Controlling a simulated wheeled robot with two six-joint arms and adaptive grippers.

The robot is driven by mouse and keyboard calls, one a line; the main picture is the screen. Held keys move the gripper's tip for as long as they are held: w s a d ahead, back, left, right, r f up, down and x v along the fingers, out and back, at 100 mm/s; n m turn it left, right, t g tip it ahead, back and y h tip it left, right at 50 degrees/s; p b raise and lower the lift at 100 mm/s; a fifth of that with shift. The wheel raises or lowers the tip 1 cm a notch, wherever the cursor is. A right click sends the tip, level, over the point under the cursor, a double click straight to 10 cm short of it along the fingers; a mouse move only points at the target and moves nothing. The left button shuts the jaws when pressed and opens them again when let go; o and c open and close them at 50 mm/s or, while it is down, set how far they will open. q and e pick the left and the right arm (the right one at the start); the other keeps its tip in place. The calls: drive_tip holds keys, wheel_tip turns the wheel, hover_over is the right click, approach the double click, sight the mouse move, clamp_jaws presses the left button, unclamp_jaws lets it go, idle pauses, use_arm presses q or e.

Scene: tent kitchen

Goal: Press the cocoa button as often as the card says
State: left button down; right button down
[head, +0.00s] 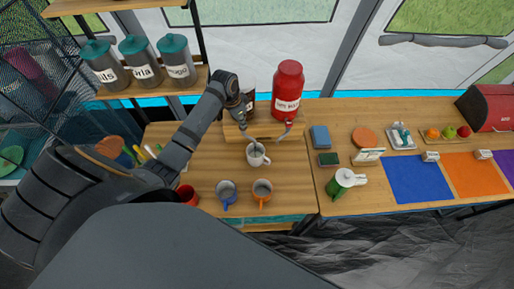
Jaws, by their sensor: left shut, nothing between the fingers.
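A brown dispenser (250,84) and a red dispenser (288,92) stand side by side on a wooden stand (262,129). My left gripper (243,122) is shut and empty, pointing down in front of the brown dispenser and hiding much of its front. I cannot tell whether its tip touches anything. No cocoa button is clearly visible. A white mug (258,157) stands on the table in front of the stand. A small pale card (369,155) stands on the right table; its writing is too small to read. My right gripper is not in view.
Teal-lidded canisters (139,62) stand on a shelf at the upper left.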

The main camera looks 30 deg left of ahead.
use_arm(q)
drive_tip(key=shift+s+f, duration=0.1)
drive_tip(key=shift+f, duration=0.25)
drive_tip(key=shift+r, duration=0.1)
drive_tip(key=shift+w+p+v, duration=0.15)
drive_tip(key=shift+p+v, duration=0.3)
drive_tip(key=shift+v, duration=0.3)
drive_tip(key=shift+w+p+v, duration=0.15)
drive_tip(key=shift+p+v, duration=0.25)
drive_tip(key=shift+v, duration=0.35)
drive_tip(key=shift+w+d, duration=0.1)
drive_tip(key=shift+d, duration=0.05)
